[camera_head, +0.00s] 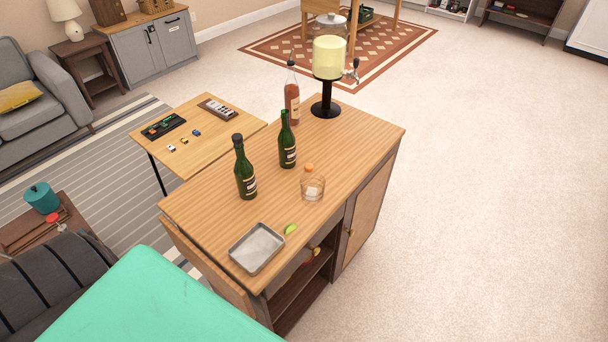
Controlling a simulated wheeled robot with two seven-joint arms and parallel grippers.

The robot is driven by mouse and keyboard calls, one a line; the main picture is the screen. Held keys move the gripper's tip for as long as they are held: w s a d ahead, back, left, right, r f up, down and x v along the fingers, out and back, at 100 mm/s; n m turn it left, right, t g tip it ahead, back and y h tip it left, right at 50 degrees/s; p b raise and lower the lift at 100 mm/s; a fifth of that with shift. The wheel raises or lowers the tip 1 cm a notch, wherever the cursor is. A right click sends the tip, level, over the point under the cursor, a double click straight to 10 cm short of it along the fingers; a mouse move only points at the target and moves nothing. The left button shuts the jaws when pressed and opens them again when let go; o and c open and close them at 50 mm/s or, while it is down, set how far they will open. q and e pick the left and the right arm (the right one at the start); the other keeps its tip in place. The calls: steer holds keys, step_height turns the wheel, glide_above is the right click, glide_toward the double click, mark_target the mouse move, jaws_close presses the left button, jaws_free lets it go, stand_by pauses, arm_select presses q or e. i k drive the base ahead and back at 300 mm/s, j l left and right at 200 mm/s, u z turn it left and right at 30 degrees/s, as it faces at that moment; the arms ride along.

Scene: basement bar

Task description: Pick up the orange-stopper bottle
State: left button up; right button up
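The orange-stopper bottle (312,185) is a short, clear, round bottle with a pale label and an orange stopper. It stands upright on the wooden bar cabinet (352,150), near the right edge of its top. Neither of my grippers shows in the head view, so I cannot see whether they are open or shut.
Two dark green bottles (245,172) (287,143) stand left of it. A lime piece (290,229) and metal tray (257,247) lie nearer. An amber bottle (292,100) and drink dispenser (328,62) stand farther back. Carpet (480,200) right of the cabinet is clear.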

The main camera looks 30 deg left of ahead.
mark_target(286, 139)
steer(key=u, duration=1)
steer(key=i+l+u, duration=0.2)
steer(key=l+u, duration=0.2)
steer(key=i+l+u, duration=0.15)
steer(key=l+u, duration=1.05)
steer(key=l, duration=0.15)
